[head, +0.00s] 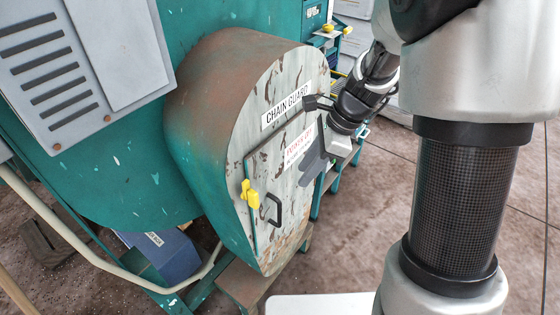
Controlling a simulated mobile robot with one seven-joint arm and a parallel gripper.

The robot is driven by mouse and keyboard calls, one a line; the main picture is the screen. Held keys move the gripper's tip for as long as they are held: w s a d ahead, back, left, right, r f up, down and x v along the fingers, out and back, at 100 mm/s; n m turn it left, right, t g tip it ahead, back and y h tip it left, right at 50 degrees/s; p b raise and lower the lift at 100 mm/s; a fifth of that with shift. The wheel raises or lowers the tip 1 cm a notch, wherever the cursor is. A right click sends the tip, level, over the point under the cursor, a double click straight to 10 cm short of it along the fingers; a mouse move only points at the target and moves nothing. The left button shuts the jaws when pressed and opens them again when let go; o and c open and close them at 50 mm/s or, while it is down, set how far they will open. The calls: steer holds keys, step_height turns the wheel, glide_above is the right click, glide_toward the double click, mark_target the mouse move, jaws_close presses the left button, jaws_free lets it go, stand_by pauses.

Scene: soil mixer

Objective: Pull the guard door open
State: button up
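The guard door (283,186) is a worn, pale panel in the face of the rusty teal chain guard (213,108). It appears closed, lying flush with the face. A black loop handle (271,209) is on its left part. A yellow latch (250,194) stands at its left edge. My gripper (314,168) is in front of the face, up and right of the handle and clear of it. It covers part of the red-and-white warning label (299,147) and the door's right side. Its fingers are too small and overlapped to show their opening.
A "CHAIN GUARD" label (285,105) is above the door. A grey vented panel (60,80) is at upper left. A pale pipe (90,252) and a blue box (165,254) are low on the left. Open brown floor (375,215) lies right of the guard.

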steer(key=b, duration=0.3)
glide_above(279, 224)
steer(key=f, duration=1.6)
steer(key=shift+w+d, duration=0.1)
steer(key=shift+w, duration=0.25)
jaws_close()
